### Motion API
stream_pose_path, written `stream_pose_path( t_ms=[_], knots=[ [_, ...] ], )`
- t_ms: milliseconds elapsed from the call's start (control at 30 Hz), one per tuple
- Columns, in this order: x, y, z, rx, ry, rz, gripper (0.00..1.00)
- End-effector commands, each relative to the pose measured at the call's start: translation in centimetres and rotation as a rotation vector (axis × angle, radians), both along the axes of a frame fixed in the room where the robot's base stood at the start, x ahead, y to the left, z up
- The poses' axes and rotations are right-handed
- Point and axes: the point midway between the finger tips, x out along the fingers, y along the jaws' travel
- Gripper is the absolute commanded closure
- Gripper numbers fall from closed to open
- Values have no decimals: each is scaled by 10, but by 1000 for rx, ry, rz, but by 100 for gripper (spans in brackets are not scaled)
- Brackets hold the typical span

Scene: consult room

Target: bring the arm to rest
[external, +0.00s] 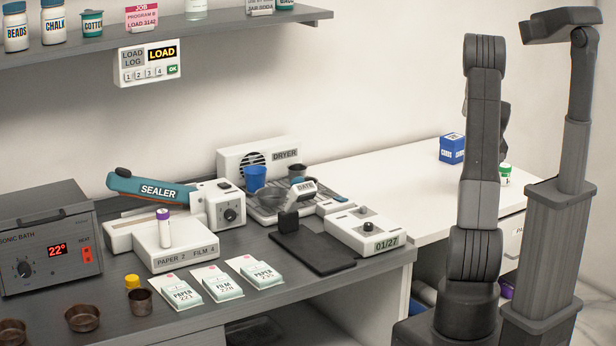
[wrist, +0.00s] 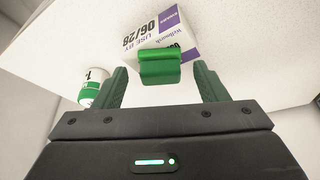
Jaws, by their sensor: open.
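My arm (external: 480,190) stands upright at the right in the external view, its upper links close to vertical. The gripper end is hidden behind the arm there. In the wrist view my gripper (wrist: 160,88) shows two dark green fingers spread apart. A bright green block (wrist: 160,66) shows between and beyond the fingers, in front of a white box; I cannot tell whether it is part of the box. No finger visibly touches it.
The white box marked "USE BY 06/28" (wrist: 146,35) and a green-and-white bottle (wrist: 93,88) are beyond the fingers. A blue box (external: 452,149) stands on the white counter (external: 385,175). The dark bench (external: 290,290) holds a sealer (external: 150,188), dryer and packets.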

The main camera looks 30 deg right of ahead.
Motion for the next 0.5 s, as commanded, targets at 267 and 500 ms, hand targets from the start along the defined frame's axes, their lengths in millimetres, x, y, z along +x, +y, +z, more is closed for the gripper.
stream_pose_path(
  t_ms=[267,500],
  knots=[
    [7,-3,4,-4,-4,0,34],
    [6,-3,20,0,-1,0,34]
  ],
)
